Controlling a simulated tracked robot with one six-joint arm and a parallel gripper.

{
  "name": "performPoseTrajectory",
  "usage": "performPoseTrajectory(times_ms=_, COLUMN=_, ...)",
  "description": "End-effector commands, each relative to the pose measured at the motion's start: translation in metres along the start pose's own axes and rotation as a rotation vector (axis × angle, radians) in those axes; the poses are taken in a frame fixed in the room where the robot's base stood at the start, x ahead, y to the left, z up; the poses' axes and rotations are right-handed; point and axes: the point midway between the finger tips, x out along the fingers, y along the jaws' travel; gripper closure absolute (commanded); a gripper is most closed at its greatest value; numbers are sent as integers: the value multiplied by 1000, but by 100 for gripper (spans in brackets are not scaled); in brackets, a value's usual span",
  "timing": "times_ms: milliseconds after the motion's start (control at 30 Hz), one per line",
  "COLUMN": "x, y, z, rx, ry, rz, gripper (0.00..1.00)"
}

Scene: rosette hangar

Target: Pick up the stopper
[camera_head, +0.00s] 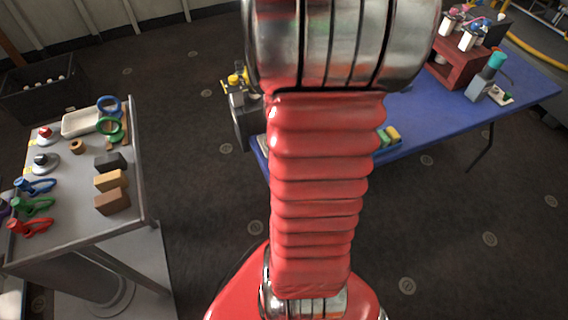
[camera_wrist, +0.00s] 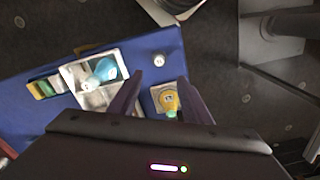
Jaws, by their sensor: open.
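In the wrist view my gripper (camera_wrist: 160,88) is open, its two dark fingers apart above the blue table (camera_wrist: 60,135), with nothing held between them. A small round white piece (camera_wrist: 159,60), which may be the stopper, stands on the table just beyond the fingertips. A yellow and teal piece (camera_wrist: 169,101) sits on a pale square base between the fingers in the picture, partly hidden by my gripper body. I cannot tell for sure which is the stopper. In the head view my arm covers the middle, and my gripper does not clearly show.
A white divided tray (camera_wrist: 93,99) holding a light blue bottle (camera_wrist: 103,72) is left of the fingers. Colored blocks (camera_wrist: 42,88) lie beside it. In the head view, a grey table (camera_head: 75,215) holds clamps and blocks; a red rack (camera_head: 456,66) stands far right.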

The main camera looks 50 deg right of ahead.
Motion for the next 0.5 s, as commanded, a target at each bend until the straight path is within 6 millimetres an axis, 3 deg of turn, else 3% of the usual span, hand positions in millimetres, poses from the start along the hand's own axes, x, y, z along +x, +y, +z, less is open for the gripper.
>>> performPoseTrajectory(times_ms=267, x=7, y=0, z=0, rx=-1, ry=-1, rz=0, gripper=56)
performPoseTrajectory(times_ms=500, x=40, y=0, z=1, rx=-1, ry=-4, rz=0, gripper=56)
